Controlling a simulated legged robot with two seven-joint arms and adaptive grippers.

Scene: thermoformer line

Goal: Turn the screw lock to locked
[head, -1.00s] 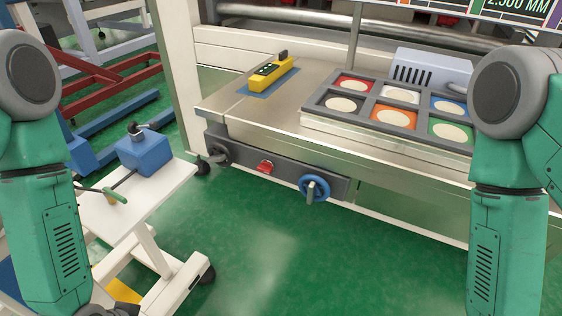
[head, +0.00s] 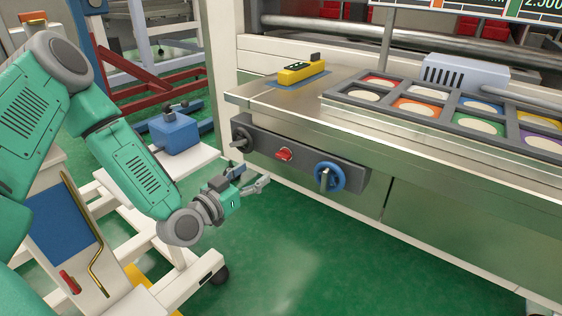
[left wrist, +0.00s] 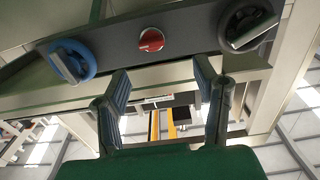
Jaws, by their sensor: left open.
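A dark control bar on the machine front carries a black knob with a grey handle (head: 240,139), a small red knob (head: 284,154) and a blue handwheel with a grey grip (head: 329,177). No label shows which is the screw lock. The left wrist view shows the blue wheel (left wrist: 72,62) at left, the red knob (left wrist: 151,40) in the middle and the black knob (left wrist: 249,25) at right. My left gripper (head: 262,184) is open and empty, below and in front of the bar, touching none of them. Its two fingers (left wrist: 162,82) stand apart in the wrist view. My right gripper is out of view.
A steel table (head: 260,98) above the bar holds a yellow control box (head: 302,73) and a grey tray (head: 428,112) of coloured squares. A white cart with a blue block (head: 174,132) stands behind my left arm. The green floor (head: 310,245) before the bar is clear.

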